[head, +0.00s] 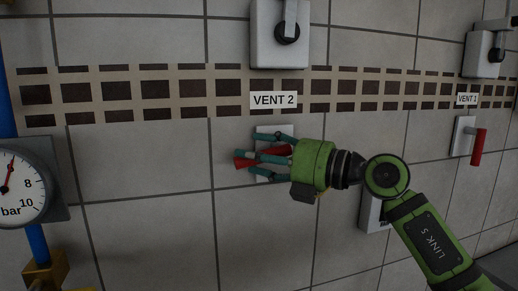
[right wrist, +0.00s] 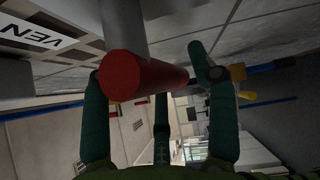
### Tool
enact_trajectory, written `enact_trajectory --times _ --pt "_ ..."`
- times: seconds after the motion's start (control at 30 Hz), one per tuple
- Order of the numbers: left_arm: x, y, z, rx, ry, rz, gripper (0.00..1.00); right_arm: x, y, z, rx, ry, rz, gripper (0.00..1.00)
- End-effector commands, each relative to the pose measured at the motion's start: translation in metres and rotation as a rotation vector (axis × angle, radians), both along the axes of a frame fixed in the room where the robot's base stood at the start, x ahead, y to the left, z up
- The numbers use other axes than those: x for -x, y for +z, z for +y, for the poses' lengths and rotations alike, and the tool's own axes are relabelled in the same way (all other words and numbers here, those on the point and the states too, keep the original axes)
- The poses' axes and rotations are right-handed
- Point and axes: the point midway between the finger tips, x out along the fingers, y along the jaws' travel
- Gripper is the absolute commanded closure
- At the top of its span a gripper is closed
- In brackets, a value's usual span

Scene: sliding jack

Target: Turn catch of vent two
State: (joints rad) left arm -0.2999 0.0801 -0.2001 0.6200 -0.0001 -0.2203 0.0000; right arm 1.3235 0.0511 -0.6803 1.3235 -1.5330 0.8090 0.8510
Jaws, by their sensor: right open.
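The catch of vent two has a red handle (head: 243,164) lying nearly level across a pale wall plate (head: 263,130), below the "VENT 2" label (head: 273,100). My right gripper (head: 256,155) is at the catch, its teal fingers spread around the handle and hiding part of it. In the right wrist view the thick red handle (right wrist: 142,78) crosses between the open fingers of my right gripper (right wrist: 150,72), with its round end toward the camera. A grey stem (right wrist: 124,30) joins it. Whether any finger touches the handle I cannot tell. My left gripper is out of view.
A white box with a black knob (head: 287,32) is above the label. The vent one catch (head: 479,147), its red handle hanging down, is at the right. A pressure gauge (head: 22,187) and blue pipe (head: 38,243) stand at the left. The tiled wall between is clear.

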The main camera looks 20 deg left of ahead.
Motion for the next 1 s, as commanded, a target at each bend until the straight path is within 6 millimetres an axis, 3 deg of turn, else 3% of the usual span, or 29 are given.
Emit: enact_trajectory --times 0.17,0.2,0.33,0.73,1.0 --pt "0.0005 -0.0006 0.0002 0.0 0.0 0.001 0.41 -0.0002 -0.0008 0.0 0.0 0.0 0.0 0.41" --pt "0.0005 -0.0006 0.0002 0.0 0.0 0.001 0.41 -0.0002 -0.0008 0.0 0.0 0.0 0.0 0.49" --pt "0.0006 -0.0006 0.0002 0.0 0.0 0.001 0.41 -0.0001 -0.0006 -0.0002 0.0 0.0 0.0 1.0" --pt "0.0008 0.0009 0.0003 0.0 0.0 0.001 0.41 -0.0003 -0.0013 -0.0008 0.03 -0.001 -0.021 1.0" --pt "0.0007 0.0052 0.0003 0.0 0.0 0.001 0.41 -0.0012 -0.0075 -0.0021 0.162 -0.002 -0.112 1.0"
